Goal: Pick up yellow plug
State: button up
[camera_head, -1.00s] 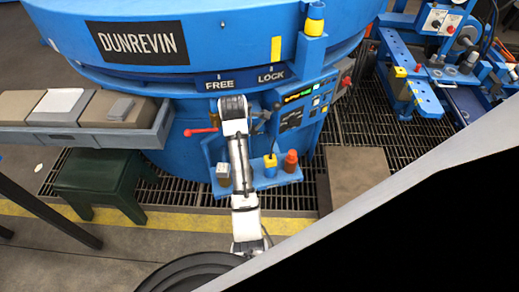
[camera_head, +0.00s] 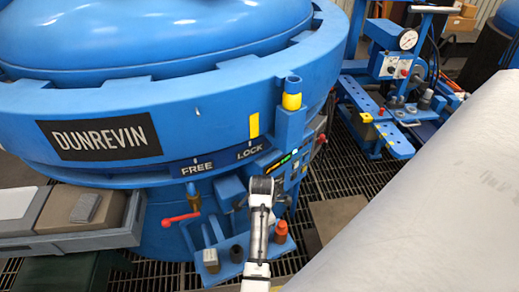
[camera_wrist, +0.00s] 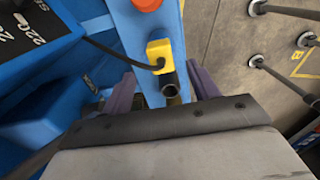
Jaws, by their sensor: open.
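The yellow plug (camera_wrist: 160,53) shows in the wrist view as a yellow block with a black cable leaving its left side. It sits on a blue bar. A dark round-ended cylinder (camera_wrist: 171,85) is just below it in the picture. My gripper (camera_wrist: 163,84) is open in the wrist view, with a dark finger on each side of the bar. The plug is a little ahead of the fingers, near the middle of the gap, and nothing is seen held. In the head view my arm covers part of the blue shelf, and I cannot make out the plug or the fingertips.
An orange round part (camera_wrist: 147,4) is beyond the plug; the orange plug-like piece (camera_head: 281,231) stands on the blue shelf (camera_head: 222,270). A red-handled lever (camera_head: 181,219) and the control panel (camera_head: 292,172) are close by. Rods stand on the right in the wrist view.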

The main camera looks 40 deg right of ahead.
jog(key=shift+a+f+p, duration=0.2)
jog(key=shift+f+p, duration=0.45)
jog(key=shift+f, duration=2.95)
jog(key=shift+c, duration=0.4)
jog(key=c, duration=1)
